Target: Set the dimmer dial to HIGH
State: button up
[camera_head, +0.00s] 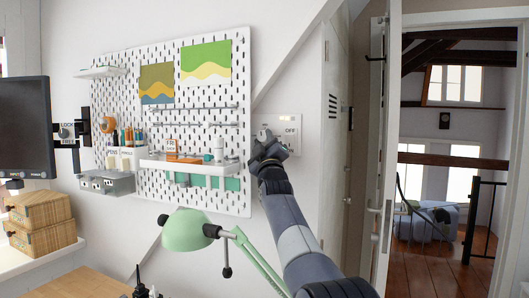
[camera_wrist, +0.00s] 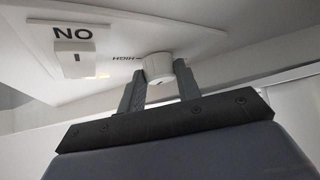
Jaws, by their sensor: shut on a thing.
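The dimmer dial (camera_wrist: 158,67) is a short white round knob on a white wall plate (camera_head: 289,122). In the head view my gripper (camera_head: 266,145) reaches up to the plate and hides the dial. I cannot see a pointer on the dial, so its setting is unclear.
A pegboard (camera_head: 197,115) with a small shelf (camera_head: 190,166) is left of my arm. A green lamp (camera_head: 188,230) stands below. An open doorway is at right.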

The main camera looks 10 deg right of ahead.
jog(key=shift+f+m+h+b, duration=0.1)
jog(key=shift+m+h+b, duration=0.3)
jog(key=shift+m, duration=0.1)
jog(key=o, duration=1)
jog(key=shift+r+n+y+p, duration=0.25)
jog(key=shift+n+y+p, duration=0.15)
jog(key=shift+p, duration=0.3)
jog(key=shift+d+r+n+y+p, duration=0.1)
jog(key=shift+r+n+y+p, duration=0.1)
jog(key=shift+n+y+p, duration=0.5)
jog(key=n+g+p, duration=0.1)
jog(key=p, duration=0.2)
jog(key=shift+s+r+p, duration=0.1)
jog(key=shift+p, duration=0.2)
jog(key=shift+n+y+p, duration=0.3)
jog(key=shift+n+p, duration=0.2)
jog(key=n+g+y+p, duration=0.1)
jog(key=p, duration=0.4)
jog(key=n+g+p, duration=0.1)
jog(key=n+p, duration=0.1)
jog(key=p, duration=0.3)
jog(key=shift+d+r+n+g+y, duration=0.15)
jog(key=shift+n+g+y, duration=0.15)
jog(key=shift+y, duration=0.1)
